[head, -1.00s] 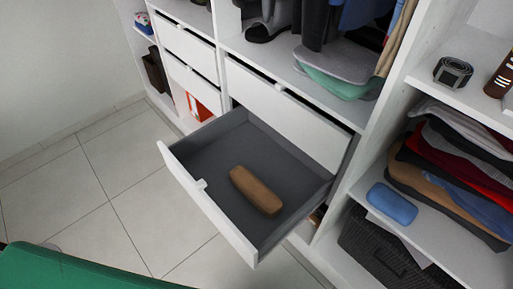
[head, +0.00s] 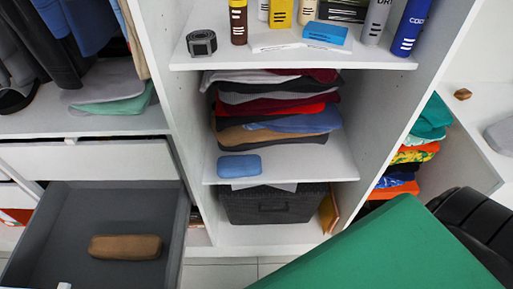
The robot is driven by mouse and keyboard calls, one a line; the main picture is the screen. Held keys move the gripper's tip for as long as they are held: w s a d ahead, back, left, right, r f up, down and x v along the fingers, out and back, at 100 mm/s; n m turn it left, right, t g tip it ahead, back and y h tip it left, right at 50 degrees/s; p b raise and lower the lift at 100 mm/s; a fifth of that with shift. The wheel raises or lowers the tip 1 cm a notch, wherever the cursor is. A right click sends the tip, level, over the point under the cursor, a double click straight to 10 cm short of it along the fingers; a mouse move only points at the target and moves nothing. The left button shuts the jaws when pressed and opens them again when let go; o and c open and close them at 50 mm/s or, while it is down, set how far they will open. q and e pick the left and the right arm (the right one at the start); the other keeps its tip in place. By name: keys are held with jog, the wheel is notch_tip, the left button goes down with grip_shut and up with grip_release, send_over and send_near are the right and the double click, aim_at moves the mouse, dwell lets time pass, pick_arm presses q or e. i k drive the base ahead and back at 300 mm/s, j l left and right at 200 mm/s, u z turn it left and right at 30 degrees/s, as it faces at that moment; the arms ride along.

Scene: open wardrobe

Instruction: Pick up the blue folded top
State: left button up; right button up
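A stack of folded clothes (head: 275,105) lies on the middle shelf of the open wardrobe bay in the head view. A blue folded top (head: 308,122) is low in this stack. Red, black and grey clothes lie above it, and tan and grey ones lie beside or under it. Only its front edge and right part show. Neither of my grippers is in view.
A blue case (head: 240,166) lies in front of the stack on the shelf (head: 325,171). An open drawer (head: 60,225) holding a brown case (head: 125,247) sticks out at left. A green flat surface (head: 395,255) and a black ribbed object (head: 475,225) fill the lower right.

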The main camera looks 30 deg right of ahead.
aim_at(237, 166)
jog(key=z, duration=0.7)
jog(key=l, duration=0.15)
